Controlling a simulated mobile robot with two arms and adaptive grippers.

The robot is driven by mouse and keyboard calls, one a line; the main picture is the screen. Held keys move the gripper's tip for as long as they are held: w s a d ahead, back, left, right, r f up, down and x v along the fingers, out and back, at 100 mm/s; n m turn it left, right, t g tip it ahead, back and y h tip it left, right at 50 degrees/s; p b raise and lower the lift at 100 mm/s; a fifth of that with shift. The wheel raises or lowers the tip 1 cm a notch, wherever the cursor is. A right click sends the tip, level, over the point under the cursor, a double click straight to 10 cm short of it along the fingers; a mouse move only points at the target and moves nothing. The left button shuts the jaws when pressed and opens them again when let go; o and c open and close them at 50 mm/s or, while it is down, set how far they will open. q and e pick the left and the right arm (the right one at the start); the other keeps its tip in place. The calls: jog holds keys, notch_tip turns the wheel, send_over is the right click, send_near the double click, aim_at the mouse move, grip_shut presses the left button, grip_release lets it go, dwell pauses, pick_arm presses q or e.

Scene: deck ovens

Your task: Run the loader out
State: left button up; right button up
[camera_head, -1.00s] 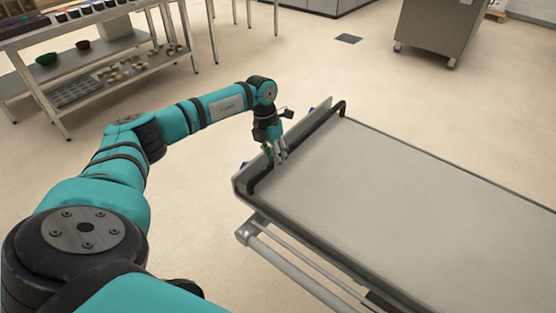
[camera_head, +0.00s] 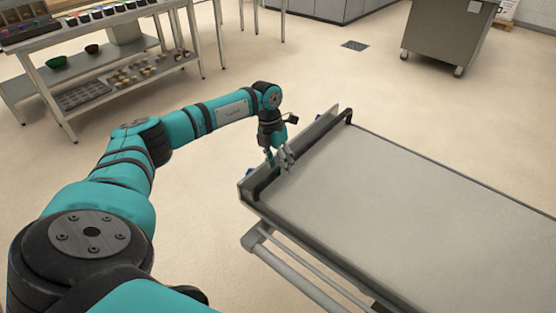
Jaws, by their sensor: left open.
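The loader (camera_head: 400,210) is a long, flat grey bed that runs from the middle of the head view to the lower right. A black handle bar (camera_head: 262,187) lies along its near left end, inside a raised metal end plate. My left gripper (camera_head: 282,163) is open at the handle bar, with its fingers pointing down beside or around it. I cannot tell whether the fingers touch the bar. No load shows on the visible part of the bed. My right gripper is not in view.
A metal shelf table (camera_head: 100,70) with bowls and small pots stands at the upper left. A steel cabinet on wheels (camera_head: 437,38) stands at the upper right. The floor left of the loader and behind it is clear, with a drain grate (camera_head: 355,46).

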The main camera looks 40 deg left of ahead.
pick_arm(q)
notch_tip(320, 180, up, 12)
jog(key=a, duration=0.2)
jog(key=shift+a+f, duration=0.15)
jog(key=shift+a, duration=0.1)
jog(key=shift+s+f, duration=0.1)
dwell(0.4)
